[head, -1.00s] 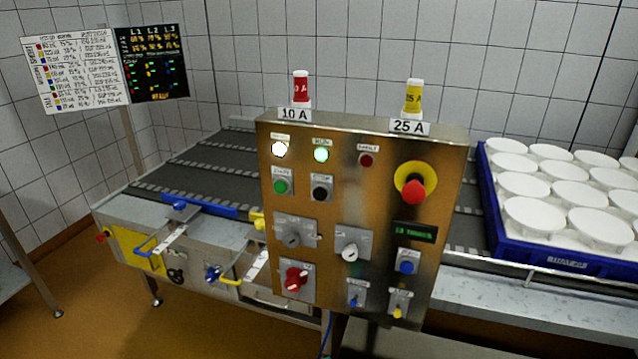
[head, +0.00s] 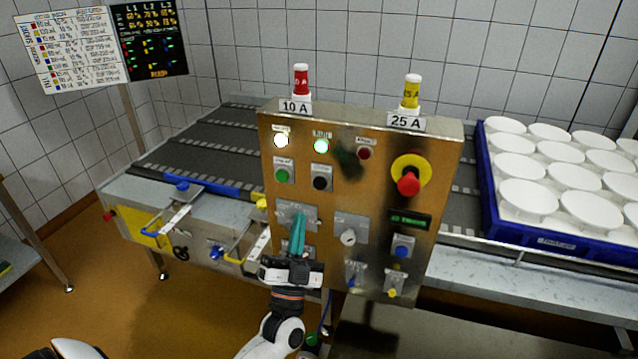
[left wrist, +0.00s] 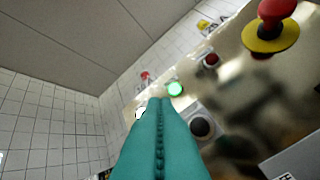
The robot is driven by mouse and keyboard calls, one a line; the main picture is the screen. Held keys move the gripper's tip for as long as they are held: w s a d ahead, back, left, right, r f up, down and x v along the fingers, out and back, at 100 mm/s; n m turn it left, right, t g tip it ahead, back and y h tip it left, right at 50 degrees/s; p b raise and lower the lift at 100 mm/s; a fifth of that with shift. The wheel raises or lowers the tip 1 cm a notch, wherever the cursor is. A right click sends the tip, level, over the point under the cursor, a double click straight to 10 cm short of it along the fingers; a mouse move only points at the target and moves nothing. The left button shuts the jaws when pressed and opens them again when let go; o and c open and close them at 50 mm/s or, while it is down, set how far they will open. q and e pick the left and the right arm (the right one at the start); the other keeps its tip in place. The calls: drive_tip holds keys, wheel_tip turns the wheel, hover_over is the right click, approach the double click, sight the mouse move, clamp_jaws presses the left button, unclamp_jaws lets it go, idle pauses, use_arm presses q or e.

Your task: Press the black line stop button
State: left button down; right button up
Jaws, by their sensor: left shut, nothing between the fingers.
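The black stop button (head: 320,183) sits on a grey plate on the steel control panel (head: 385,165), right of the green start button (head: 283,175). It also shows in the left wrist view (left wrist: 202,127), just right of my fingers. My left gripper (head: 299,218) is shut and empty, its teal fingers pointing up in front of the panel, below the black button. Its fingers fill the lower middle of the left wrist view (left wrist: 160,105). I do not see my right gripper.
A red emergency stop (head: 408,184) on a yellow collar sticks out at the panel's right. A lit green lamp (head: 321,146) is above the black button. A dark conveyor (head: 190,150) runs behind, and a blue crate (head: 560,245) of white moulds stands right.

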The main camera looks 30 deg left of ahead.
sight(319, 180)
use_arm(q)
drive_tip(key=shift+w+h, duration=0.15)
drive_tip(key=shift+h, duration=0.15)
drive_tip(key=w+a+b, duration=0.2)
drive_tip(key=w+b, duration=0.1)
drive_tip(key=w, duration=0.5)
drive_tip(key=shift+w, duration=0.2)
idle(1.8)
drive_tip(key=shift+w+a+b, duration=0.1)
drive_tip(key=shift+w+b, duration=0.2)
drive_tip(key=shift+w, duration=0.1)
drive_tip(key=shift+w+a, duration=0.1)
drive_tip(key=shift+w, duration=0.35)
idle(0.5)
drive_tip(key=shift+s, duration=0.15)
idle(0.3)
drive_tip(key=shift+s+d+p, duration=0.2)
drive_tip(key=shift+s+p, duration=0.15)
drive_tip(key=shift+s, duration=0.4)
drive_tip(key=shift+s, duration=0.1)
